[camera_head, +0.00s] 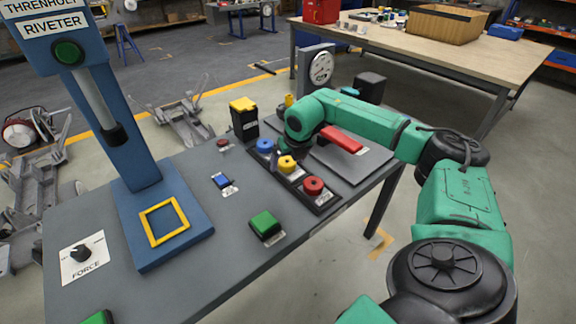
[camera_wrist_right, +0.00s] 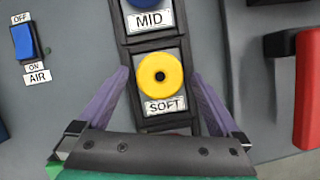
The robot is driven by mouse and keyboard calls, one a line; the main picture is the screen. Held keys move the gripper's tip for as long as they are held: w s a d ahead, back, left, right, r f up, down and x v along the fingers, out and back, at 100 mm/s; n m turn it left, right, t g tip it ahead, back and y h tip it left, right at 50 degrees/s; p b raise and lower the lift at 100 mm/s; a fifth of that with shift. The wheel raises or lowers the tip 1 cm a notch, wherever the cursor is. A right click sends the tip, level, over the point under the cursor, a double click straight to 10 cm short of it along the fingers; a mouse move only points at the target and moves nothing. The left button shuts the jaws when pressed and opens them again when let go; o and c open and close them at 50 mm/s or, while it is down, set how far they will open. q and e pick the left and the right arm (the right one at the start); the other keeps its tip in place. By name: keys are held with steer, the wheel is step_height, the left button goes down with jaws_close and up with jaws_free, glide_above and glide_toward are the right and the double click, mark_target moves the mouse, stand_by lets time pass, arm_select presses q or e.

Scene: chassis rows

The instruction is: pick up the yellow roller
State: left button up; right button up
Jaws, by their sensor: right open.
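The yellow roller (camera_head: 287,164) sits in the dark tray (camera_head: 326,202) on the grey table, between a blue roller (camera_head: 265,146) and a red roller (camera_head: 313,186). In the right wrist view the yellow roller (camera_wrist_right: 172,90) is round with a dark centre hole, above a SOFT label. My right gripper (camera_wrist_right: 160,76) is open, its purple fingers on either side of the yellow roller, with gaps showing. Whether they are level with it I cannot tell. In the head view its fingers are mostly hidden by the arm. My left gripper is not in view.
A red handle (camera_head: 341,139) lies right of the tray under my right arm. A yellow-topped black box (camera_head: 243,119) stands behind the tray. A green button (camera_head: 265,225) and a blue switch (camera_head: 222,182) are to the left. The blue riveter (camera_head: 135,165) stands farther left.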

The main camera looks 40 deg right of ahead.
jaws_close()
step_height(320, 180, up, 19)
step_height(320, 180, up, 4)
steer(key=p, duration=0.5)
glide_above(288, 163)
steer(key=shift+r, duration=0.1)
